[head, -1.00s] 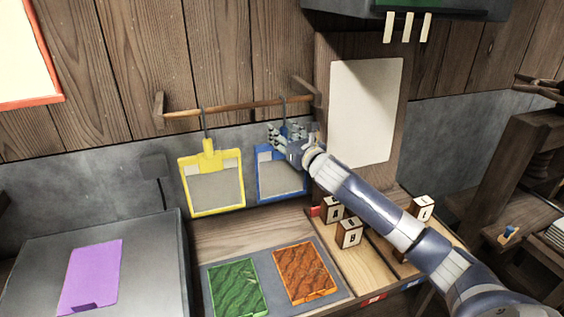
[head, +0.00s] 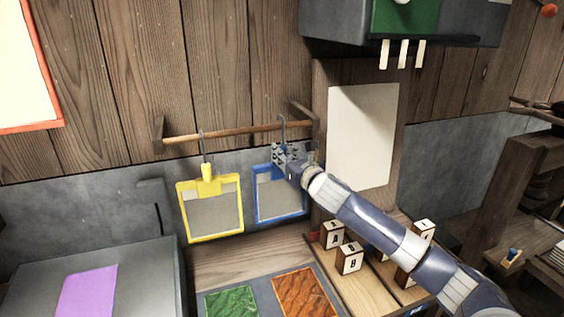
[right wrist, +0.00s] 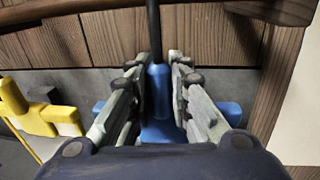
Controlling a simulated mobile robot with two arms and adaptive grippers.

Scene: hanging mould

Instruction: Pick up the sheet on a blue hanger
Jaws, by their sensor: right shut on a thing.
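The blue hanger (head: 283,217) is a blue frame around a grey sheet (head: 281,196). It hangs by a dark hook from the wooden rod (head: 230,133), on the right side. My right gripper (head: 281,153) is at the top of the blue frame and covers its neck in the head view. In the right wrist view, the gripper's two fingers (right wrist: 160,82) are shut on the blue neck (right wrist: 158,95), one on each side, with the dark hook rising between them. My left gripper is not in view.
A yellow hanger (head: 240,210) with a grey sheet hangs left of the blue one. Below lie green (head: 232,302) and orange (head: 305,291) panels. Lettered wooden blocks (head: 349,259) stand at right. A purple sheet (head: 87,290) lies on the grey surface at left.

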